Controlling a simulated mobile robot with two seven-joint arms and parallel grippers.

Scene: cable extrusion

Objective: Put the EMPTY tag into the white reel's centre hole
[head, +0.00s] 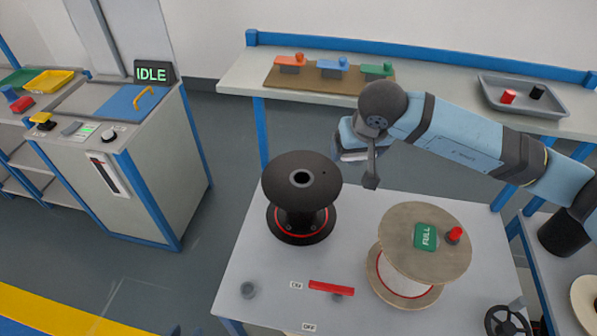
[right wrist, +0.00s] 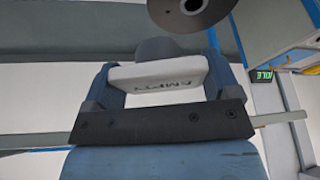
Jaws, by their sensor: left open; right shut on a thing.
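My right gripper (head: 350,152) is shut on the EMPTY tag, left of and behind the black reel's right edge in height terms unclear. In the right wrist view the EMPTY tag (right wrist: 158,80) is a white block with dark lettering between the fingers, with a grey rounded part behind it. A reel with wooden flanges (head: 400,235) and white winding stands on the table; a green FULL tag (head: 426,237) lies on top, and its centre hole is not visible. A black reel (head: 302,180) with an open centre hole stands to its left. My left gripper is not visible.
A pale round flange (head: 585,300) is cut off at the right edge. A bench (head: 430,85) runs behind.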

